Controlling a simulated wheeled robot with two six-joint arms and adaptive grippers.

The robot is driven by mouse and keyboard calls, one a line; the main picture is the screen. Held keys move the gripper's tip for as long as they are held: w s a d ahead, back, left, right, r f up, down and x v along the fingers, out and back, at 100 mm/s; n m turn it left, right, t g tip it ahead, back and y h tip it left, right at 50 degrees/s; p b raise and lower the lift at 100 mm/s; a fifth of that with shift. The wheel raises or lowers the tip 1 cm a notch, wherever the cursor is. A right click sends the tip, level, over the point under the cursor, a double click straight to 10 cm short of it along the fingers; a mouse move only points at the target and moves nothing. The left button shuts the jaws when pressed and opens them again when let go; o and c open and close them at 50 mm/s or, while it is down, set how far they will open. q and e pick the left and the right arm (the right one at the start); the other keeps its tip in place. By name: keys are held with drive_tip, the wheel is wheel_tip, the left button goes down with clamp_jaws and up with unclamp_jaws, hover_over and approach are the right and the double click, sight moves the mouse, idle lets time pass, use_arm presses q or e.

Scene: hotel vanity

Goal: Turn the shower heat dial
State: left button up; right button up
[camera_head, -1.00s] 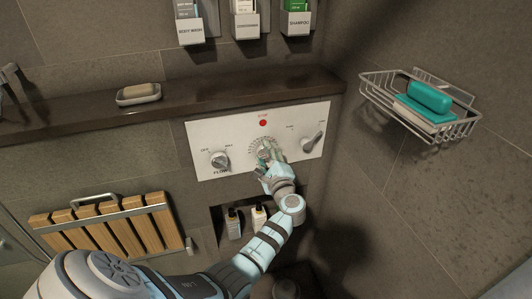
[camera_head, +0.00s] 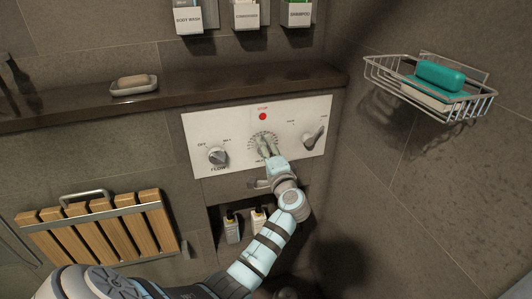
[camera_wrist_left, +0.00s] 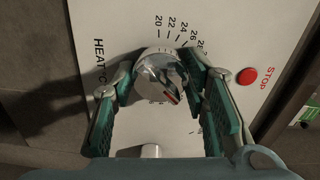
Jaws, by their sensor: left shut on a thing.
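The white shower control panel (camera_head: 202,128) is set in the wall. Its middle heat dial (camera_wrist_left: 158,66) is a silver knob with a red-marked pointer, under a printed scale and the HEAT label in the left wrist view. The right gripper is not in view.
The flow knob (camera_head: 218,155) is left of the dial and another lever knob (camera_head: 314,138) is right. A red stop button (camera_head: 262,117) sits above. A dark ledge (camera_head: 210,86) runs over the panel, and a wire basket (camera_head: 470,108) hangs at right. Bottles (camera_head: 231,228) stand in a niche below.

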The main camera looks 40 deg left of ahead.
use_arm(q)
drive_tip(key=shift+n, duration=0.5)
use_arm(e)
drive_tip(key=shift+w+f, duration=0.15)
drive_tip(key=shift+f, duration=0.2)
use_arm(q)
drive_tip(key=o, duration=1.1)
drive_tip(key=shift+s+d+r, duration=0.1)
drive_tip(key=shift+o, duration=0.2)
drive_tip(key=v, duration=0.8)
drive_tip(key=shift+r, duration=0.4)
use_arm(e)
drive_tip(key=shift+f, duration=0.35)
use_arm(q)
drive_tip(key=shift+s+d, duration=0.1)
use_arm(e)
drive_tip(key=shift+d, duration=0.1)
